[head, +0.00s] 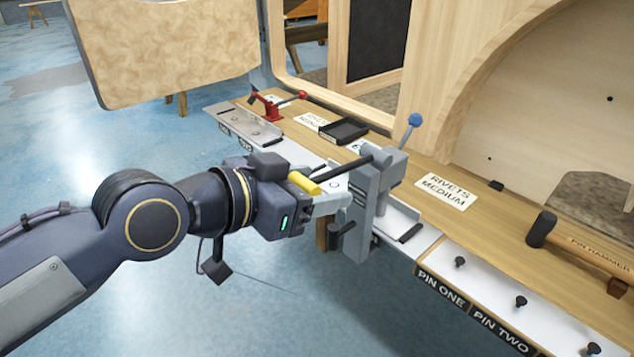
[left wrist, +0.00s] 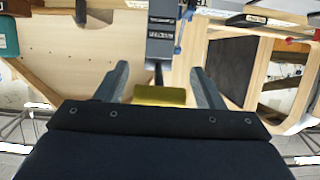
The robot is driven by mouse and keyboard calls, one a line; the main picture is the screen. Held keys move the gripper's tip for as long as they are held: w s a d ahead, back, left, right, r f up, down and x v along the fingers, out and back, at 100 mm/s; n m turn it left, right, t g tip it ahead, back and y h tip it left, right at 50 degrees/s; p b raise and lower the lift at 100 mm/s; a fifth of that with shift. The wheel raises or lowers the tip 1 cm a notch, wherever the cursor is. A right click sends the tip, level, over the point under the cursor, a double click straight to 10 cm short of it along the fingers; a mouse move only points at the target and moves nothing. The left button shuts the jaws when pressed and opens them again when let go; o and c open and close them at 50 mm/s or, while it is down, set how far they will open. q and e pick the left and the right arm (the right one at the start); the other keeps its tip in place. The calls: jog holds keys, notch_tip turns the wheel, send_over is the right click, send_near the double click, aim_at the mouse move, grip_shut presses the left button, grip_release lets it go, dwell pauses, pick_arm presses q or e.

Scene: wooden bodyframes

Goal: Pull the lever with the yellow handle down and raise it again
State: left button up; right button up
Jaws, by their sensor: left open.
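The yellow handle (head: 304,183) sits on the end of a dark lever rod (head: 345,167), which slopes slightly up to a grey press (head: 368,200) on the bench edge. My left gripper (head: 330,203) is at the handle, with its light grey fingers pointing at the press. In the left wrist view the yellow handle (left wrist: 160,96) lies between the two open fingers, with a gap on each side. My right gripper is not in view.
A blue ball knob (head: 415,120) tops the press. A red clamp tool (head: 270,105) and a black tray (head: 344,131) lie farther back on the bench. A pin hammer (head: 580,243) and several pins are at the right. Open floor lies in front of the bench.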

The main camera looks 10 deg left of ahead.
pick_arm(q)
jog(key=p+v, duration=0.1)
jog(key=v, duration=0.6)
jog(key=shift+f, duration=0.1)
